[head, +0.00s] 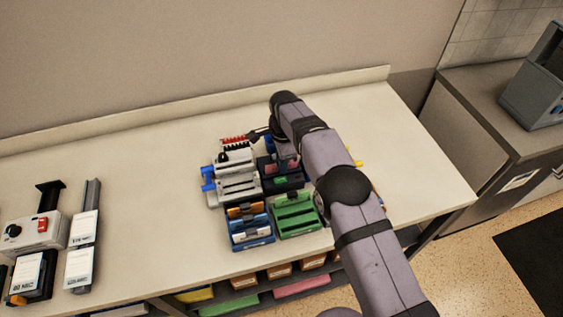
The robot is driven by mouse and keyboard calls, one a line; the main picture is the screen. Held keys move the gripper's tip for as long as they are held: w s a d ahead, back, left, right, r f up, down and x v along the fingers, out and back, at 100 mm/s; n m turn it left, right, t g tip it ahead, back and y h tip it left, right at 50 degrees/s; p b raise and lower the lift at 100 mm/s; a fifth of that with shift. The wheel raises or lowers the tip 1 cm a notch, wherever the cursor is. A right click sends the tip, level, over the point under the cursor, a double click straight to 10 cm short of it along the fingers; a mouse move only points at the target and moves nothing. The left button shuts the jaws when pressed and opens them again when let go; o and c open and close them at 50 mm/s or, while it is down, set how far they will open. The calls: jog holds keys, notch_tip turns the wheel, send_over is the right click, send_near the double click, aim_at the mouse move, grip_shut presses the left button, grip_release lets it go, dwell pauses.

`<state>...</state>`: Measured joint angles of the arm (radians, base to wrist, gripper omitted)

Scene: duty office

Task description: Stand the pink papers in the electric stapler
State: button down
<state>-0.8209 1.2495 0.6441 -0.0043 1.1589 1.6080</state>
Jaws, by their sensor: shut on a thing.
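A grey-white machine with blue knobs (236,180) stands just left. A blue tray (251,230) and a green tray (296,214) are in front. At far left are a grey device with a red switch (38,229) and labelled holders (83,240). The counter (140,190) between is clear.

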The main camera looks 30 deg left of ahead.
dwell(0.3)
jog(key=c, duration=1.7)
grip_release()
jog(key=shift+o, duration=0.2)
jog(key=shift+r, duration=0.2)
jog(key=shift+r+p, duration=2.7)
jog(key=shift+r, duration=1.65)
